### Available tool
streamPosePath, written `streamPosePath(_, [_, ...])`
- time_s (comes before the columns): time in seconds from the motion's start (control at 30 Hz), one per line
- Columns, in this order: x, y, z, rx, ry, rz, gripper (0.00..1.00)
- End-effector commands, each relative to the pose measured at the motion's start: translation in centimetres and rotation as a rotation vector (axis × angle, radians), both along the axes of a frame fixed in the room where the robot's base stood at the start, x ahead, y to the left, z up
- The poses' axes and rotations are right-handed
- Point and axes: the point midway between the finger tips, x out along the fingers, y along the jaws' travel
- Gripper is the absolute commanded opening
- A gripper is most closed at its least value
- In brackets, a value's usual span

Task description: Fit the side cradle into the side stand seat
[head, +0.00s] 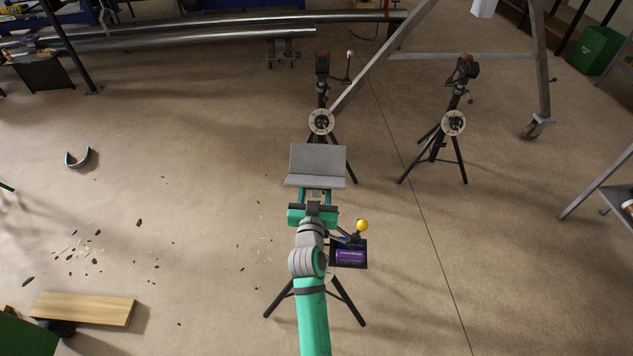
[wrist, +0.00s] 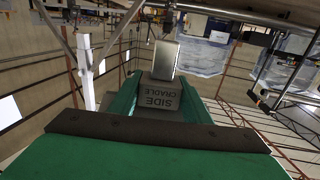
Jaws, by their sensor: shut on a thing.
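The side cradle (head: 318,163) is a grey angled plate piece, held out in front of my arm. Its label reads SIDE CRADLE, upside down, in the wrist view (wrist: 160,97). My gripper (head: 315,194) is shut on it, with a green finger on either side. Three black tripod stands show in the head view: a back middle one (head: 322,90), a right one (head: 457,95) and a near one (head: 346,302) partly hidden under my arm. I cannot tell which is the side stand. The cradle appears clear of the floor and overlaps the back middle stand's legs in the picture.
The near stand has a yellow knob (head: 361,226) and a purple-labelled box (head: 350,255). A slanted metal frame (head: 385,55) rises behind the stands. Long pipes (head: 200,38) lie at the back. A curved piece (head: 78,158) and a wooden board (head: 82,308) lie left; floor between is mostly open.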

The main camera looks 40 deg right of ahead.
Motion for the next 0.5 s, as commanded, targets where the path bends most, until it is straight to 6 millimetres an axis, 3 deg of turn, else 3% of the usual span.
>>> streamPosePath(0.17, [-0.1,0.2,-0.1,-0.002,-0.002,0.000,0.03])
streamPosePath(0.5, [-0.1,0.2,-3.0,-0.001,-0.001,0.001,0.03])
